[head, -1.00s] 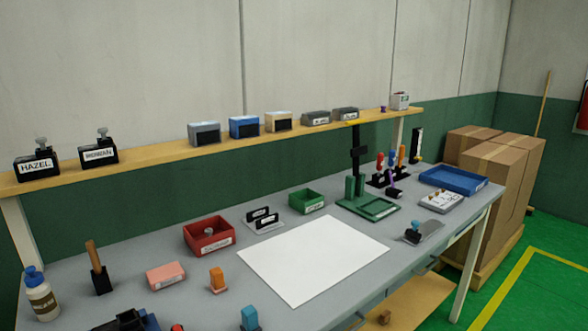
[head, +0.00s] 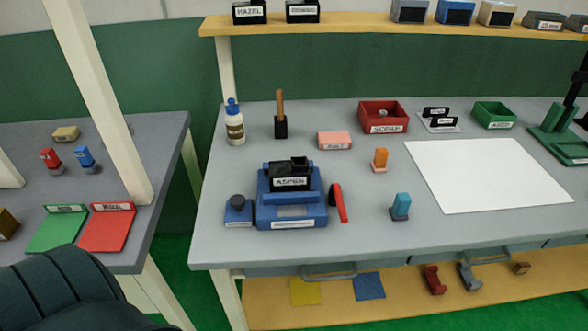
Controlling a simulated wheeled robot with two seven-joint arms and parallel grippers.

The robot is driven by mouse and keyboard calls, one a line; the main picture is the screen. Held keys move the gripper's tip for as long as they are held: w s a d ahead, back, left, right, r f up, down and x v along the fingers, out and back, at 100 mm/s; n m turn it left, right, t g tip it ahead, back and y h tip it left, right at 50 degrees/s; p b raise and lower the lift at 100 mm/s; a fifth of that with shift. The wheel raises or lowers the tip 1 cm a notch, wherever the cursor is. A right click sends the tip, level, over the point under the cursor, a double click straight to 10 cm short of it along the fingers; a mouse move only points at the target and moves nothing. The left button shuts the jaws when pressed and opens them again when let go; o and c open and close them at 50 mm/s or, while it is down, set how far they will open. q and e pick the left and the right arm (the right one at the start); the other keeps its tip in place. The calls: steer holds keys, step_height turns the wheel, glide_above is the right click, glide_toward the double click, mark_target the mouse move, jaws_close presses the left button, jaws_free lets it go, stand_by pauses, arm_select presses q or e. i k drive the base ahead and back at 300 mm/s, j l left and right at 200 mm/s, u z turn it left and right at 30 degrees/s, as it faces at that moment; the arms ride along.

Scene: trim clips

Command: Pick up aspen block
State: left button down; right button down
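The aspen block (head: 290,181) is a black block with a white label reading ASPEN. It sits in a blue fixture (head: 291,212) on the left part of the grey workbench in the head view. A red-handled piece (head: 338,202) stands just right of the fixture, and a small blue piece with a dark round knob (head: 238,210) is at its left. No gripper shows; a dark rounded shape fills the lower left corner, and I cannot tell whether it is part of my arm.
The grey workbench (head: 360,238) also carries a glue bottle (head: 234,122), a red SCRAP bin (head: 383,116), a pink block (head: 334,140) and a white sheet (head: 485,175). A second table with green (head: 57,232) and red (head: 107,230) mats stands left, across a gap.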

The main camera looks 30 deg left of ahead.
mark_target(294, 174)
steer(key=i+l+u, duration=0.15)
steer(key=u, duration=0.6)
